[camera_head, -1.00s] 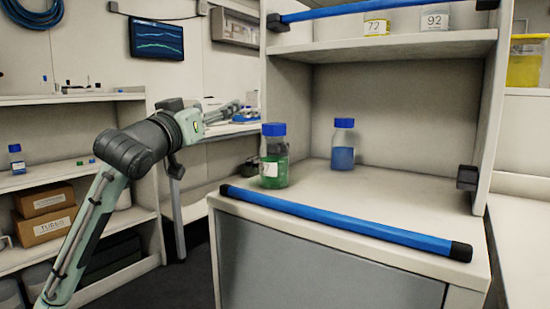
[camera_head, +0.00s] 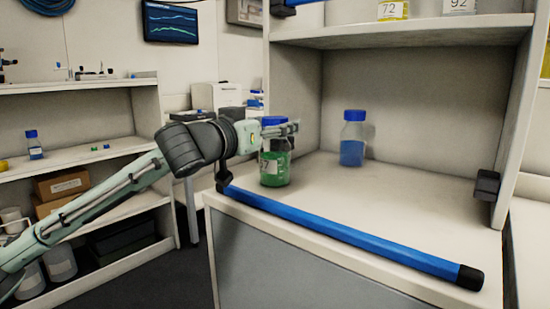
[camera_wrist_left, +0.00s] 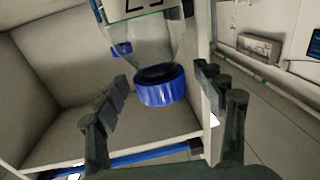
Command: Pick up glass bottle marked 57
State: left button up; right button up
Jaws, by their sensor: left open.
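A glass bottle with green liquid, a white label and a blue cap (camera_head: 275,170) stands upright at the left front of the cabinet's lower shelf. In the left wrist view this bottle (camera_wrist_left: 145,45) hangs upside down in the picture, its cap between my fingers. Its label is cut off and inverted; the marks fit 57. My left gripper (camera_head: 291,129) is at the height of the bottle's neck, fingers overlapping it in the head view. In the left wrist view the left gripper (camera_wrist_left: 165,105) is open, with gaps on both sides of the cap. My right gripper is not in view.
A blue-capped bottle with blue liquid (camera_head: 352,140) stands farther back on the same shelf. A blue bar (camera_head: 345,235) runs along the shelf's front edge. The cabinet's side wall (camera_head: 292,95) and upper shelf (camera_head: 405,37) bound the space. The shelf's right side is clear.

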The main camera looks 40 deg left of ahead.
pick_arm(q)
jog(key=shift+w, duration=0.45)
grip_shut()
